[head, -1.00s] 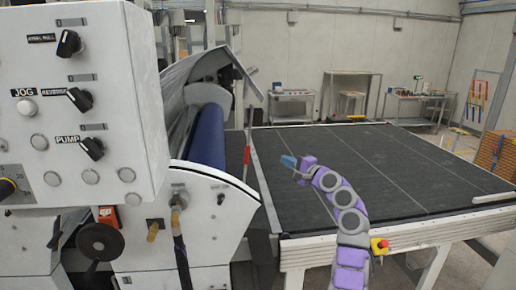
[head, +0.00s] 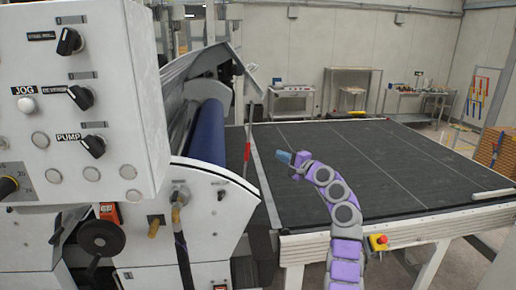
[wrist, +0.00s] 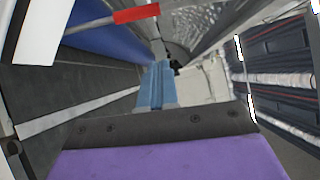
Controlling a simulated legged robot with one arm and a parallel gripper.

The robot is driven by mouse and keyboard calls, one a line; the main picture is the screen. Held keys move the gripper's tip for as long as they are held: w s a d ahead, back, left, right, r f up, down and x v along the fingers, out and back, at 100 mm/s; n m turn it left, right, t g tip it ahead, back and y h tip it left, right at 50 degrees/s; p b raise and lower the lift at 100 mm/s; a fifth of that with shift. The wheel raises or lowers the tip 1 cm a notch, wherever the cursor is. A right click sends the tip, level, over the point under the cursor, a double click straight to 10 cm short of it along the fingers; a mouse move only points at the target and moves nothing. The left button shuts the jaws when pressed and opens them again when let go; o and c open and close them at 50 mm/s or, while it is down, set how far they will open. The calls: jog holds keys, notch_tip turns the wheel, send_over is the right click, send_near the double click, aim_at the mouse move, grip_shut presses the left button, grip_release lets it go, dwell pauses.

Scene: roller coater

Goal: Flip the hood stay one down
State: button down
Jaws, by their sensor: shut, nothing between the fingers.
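The hood stay (head: 247,145) is a thin upright rod with a red lower part, between the raised hood (head: 203,62) and the machine's side by the blue roller (head: 207,133). In the wrist view, the stay's red part (wrist: 136,15) crosses the top left, running on as a grey rod. My gripper (head: 283,157) is to the right of the stay, over the dark bed, apart from it. In the wrist view, its blue fingers (wrist: 157,88) are together and empty, pointing toward the roller and hood area.
A control panel (head: 75,105) with knobs and buttons fills the left. The wide dark conveyor bed (head: 370,165) lies to the right and is mostly clear. Side tables (head: 417,100) stand at the back. Orange stacked pieces (head: 490,148) are at the far right.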

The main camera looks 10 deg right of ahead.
aim_at(247, 147)
jog(key=w+a+r+p, duration=0.1)
jog(key=w+a+p, duration=0.3)
jog(key=w+a, duration=0.3)
jog(key=shift+w+a, duration=0.15)
jog(key=shift+a, duration=0.5)
dwell(0.3)
